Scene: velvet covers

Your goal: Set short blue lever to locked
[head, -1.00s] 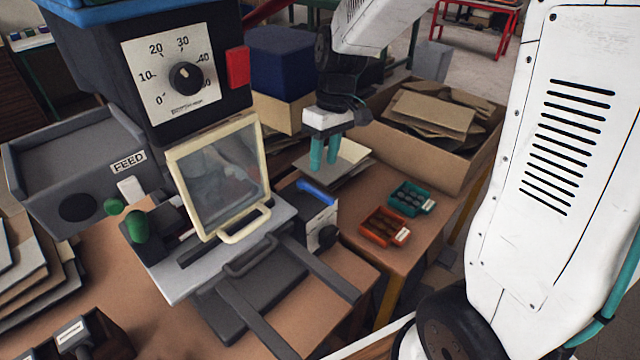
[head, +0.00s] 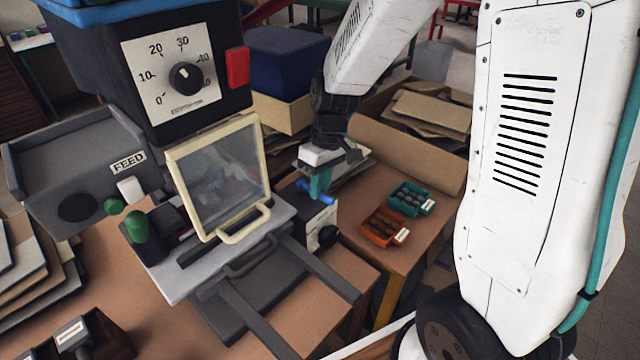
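The short blue lever (head: 327,199) lies across the top of a small grey and black box on the right side of the machine. Its middle is hidden by my gripper, and a blue end shows on each side. My gripper (head: 318,187) points down at the lever, with its teal fingertips at the lever's height. The fingers overlap in this view, so I cannot tell whether they are closed on the lever or only around or in front of it.
An orange tray (head: 384,228) and a teal tray (head: 408,199) lie to the right.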

